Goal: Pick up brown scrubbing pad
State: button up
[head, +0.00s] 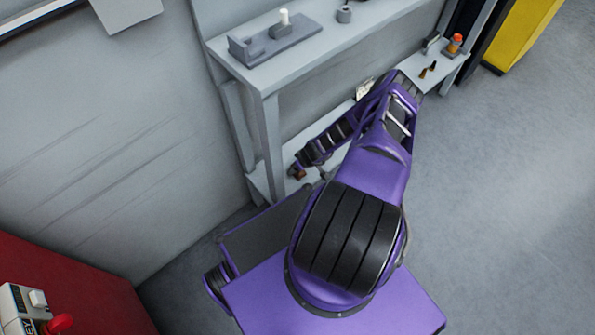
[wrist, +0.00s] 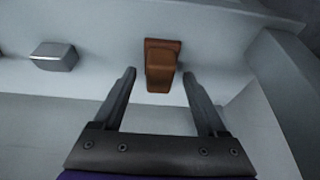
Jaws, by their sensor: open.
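The brown scrubbing pad (wrist: 161,62) sits on a grey shelf surface in the wrist view, just beyond my fingertips and roughly centred between them, a little nearer the right finger. My gripper (wrist: 158,74) is open, with nothing between its fingers. In the head view my gripper (head: 299,169) reaches down to the left end of the lower shelf, beside the front leg of the bench.
A grey block (wrist: 54,56) stands left of the pad. A grey shelf post (wrist: 285,85) rises close on the right. In the head view the upper shelf (head: 340,40) overhangs the lower one, and an orange-topped item (head: 455,43) stands at the lower shelf's far end.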

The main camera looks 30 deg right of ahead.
jog(key=shift+w+f, duration=0.25)
jog(key=shift+f, duration=0.35)
grip_shut()
notch_tip(320, 180, up, 10)
jog(key=shift+r+p, duration=0.1)
jog(key=shift+p, duration=0.95)
